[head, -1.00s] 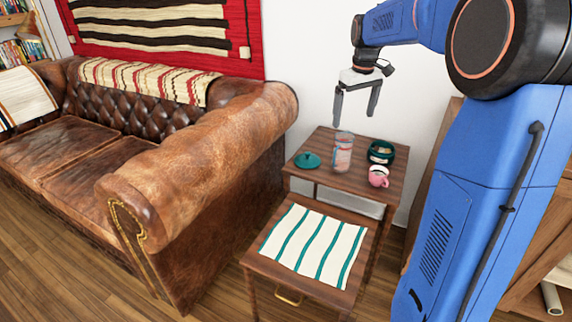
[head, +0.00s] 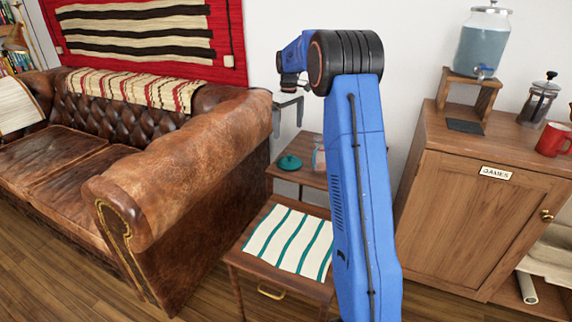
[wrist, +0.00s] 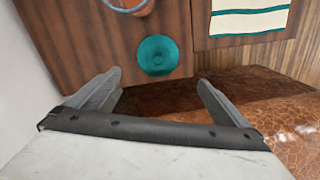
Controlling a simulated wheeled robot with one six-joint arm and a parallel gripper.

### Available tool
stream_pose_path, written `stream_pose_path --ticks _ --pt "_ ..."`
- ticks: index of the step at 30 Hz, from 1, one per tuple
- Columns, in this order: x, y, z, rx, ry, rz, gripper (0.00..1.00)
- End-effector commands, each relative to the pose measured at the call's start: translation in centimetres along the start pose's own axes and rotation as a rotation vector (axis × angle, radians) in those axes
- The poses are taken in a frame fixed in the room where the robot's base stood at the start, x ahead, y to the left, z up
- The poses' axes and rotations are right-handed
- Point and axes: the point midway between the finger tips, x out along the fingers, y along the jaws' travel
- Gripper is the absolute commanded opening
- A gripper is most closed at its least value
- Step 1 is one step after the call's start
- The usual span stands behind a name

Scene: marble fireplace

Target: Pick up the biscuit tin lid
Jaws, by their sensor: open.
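The biscuit tin lid appears to be the round teal lid with a small knob (head: 289,162), lying flat near the left edge of the upper wooden side table (head: 300,143). In the wrist view the lid (wrist: 158,55) lies just beyond the fingertips, midway between them. My gripper (head: 287,128) is open and empty, above and apart from the lid. The wrist view shows its two spread fingers (wrist: 159,78) with nothing between them.
A lower table with a striped cloth (head: 290,241) is in front. The leather sofa's arm (head: 190,150) is close on the left. A wooden cabinet (head: 480,215) stands right.

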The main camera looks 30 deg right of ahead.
Motion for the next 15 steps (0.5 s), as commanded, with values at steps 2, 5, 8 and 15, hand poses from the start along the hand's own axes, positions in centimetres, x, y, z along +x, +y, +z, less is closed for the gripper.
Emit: stream_pose_path --ticks 2,5,8,15 --pt "1.6 0.0 0.0 0.000 -0.003 -0.002 1.00" --pt "3.3 -0.1 0.0 0.000 -0.003 -0.002 1.00" --pt "5.1 -0.1 0.1 0.000 -0.002 -0.002 1.00" --pt "8.7 0.0 0.0 0.000 -0.001 -0.001 1.00"
